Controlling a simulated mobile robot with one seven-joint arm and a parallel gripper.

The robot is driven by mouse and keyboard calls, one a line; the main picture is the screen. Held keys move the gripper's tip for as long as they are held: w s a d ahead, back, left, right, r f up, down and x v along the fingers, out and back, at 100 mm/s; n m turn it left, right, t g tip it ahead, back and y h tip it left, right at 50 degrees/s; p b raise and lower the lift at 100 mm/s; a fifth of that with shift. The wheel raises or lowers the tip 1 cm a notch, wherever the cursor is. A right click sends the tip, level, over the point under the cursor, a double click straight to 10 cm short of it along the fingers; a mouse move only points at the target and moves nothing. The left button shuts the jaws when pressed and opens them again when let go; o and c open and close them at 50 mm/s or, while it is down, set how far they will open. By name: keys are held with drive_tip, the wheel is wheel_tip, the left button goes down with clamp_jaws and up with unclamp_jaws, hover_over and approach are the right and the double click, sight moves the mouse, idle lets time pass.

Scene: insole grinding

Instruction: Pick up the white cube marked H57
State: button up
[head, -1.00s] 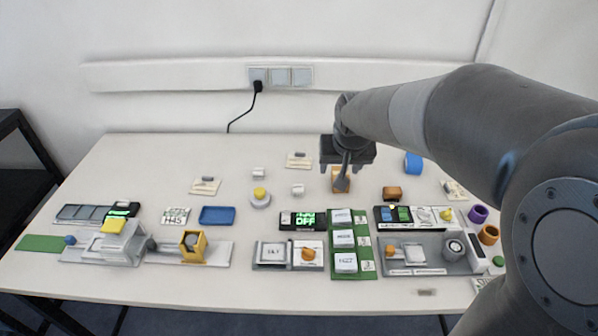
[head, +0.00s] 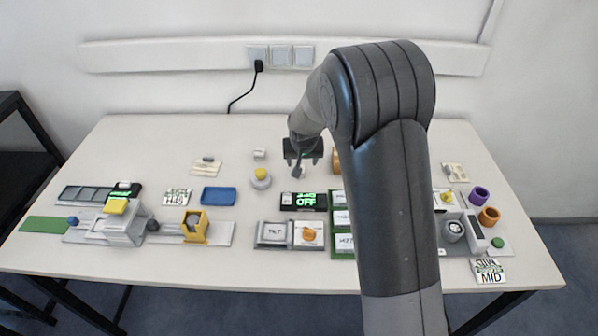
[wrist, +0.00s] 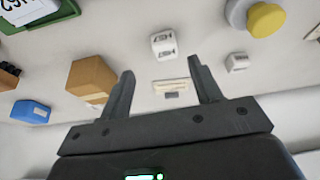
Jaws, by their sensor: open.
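Two small white cubes with dark markings show in the wrist view; I cannot read H57 on either. The nearer-centre white cube (wrist: 164,45) lies on the table just beyond the fingertips, roughly in line with the gap between them. The other white cube (wrist: 237,62) lies to its right, outside the fingers; in the head view a white cube (head: 260,154) stands left of my gripper. My gripper (wrist: 160,70) is open and empty. In the head view my gripper (head: 303,162) hangs over the table's middle, pointing down, and largely hides the nearer-centre cube.
A brown block (wrist: 92,78) and a blue object (wrist: 31,111) lie left in the wrist view. A yellow-topped round button (wrist: 262,18) is at upper right. A green tray (wrist: 62,14) with white blocks is at upper left. My arm hides much of the table's right side.

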drive_tip(key=shift+a+x, duration=0.2)
drive_tip(key=shift+x, duration=1.5)
drive_tip(key=shift+a+x, duration=0.2)
drive_tip(key=shift+x, duration=1.55)
drive_tip(key=shift+w, duration=0.1)
drive_tip(key=shift+c, duration=0.4)
drive_tip(key=c, duration=1)
drive_tip(key=shift+o, duration=0.2)
drive_tip(key=shift+r, duration=0.15)
